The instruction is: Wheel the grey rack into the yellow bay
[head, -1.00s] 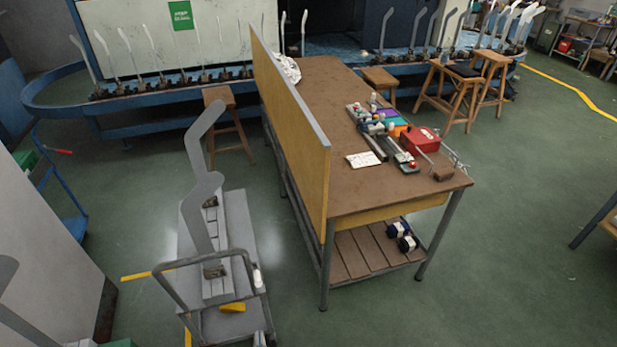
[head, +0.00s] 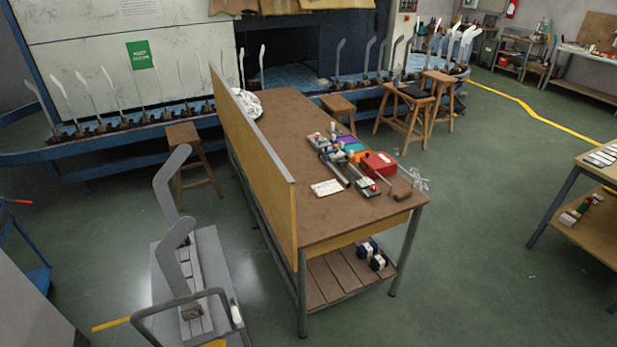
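The grey rack (head: 215,262) is a low wheeled cart at the lower left, with tall grey sock-shaped boards (head: 176,256) upright on it and a grey tubular handle (head: 176,303) at its near end. A yellow floor line (head: 110,325) lies just left of the rack. It may be part of the yellow bay, whose full outline is out of view or hidden by the rack. A yellow piece (head: 213,343) shows at the rack's near end, cut off by the bottom edge. Neither of my grippers is in view.
A workbench (head: 288,115) with a yellow side panel (head: 255,165) stands close on the rack's right. A wooden stool (head: 185,137) and a blue conveyor (head: 90,155) are beyond it. A blue trolley (head: 38,278) is at left. Open green floor lies right of the workbench.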

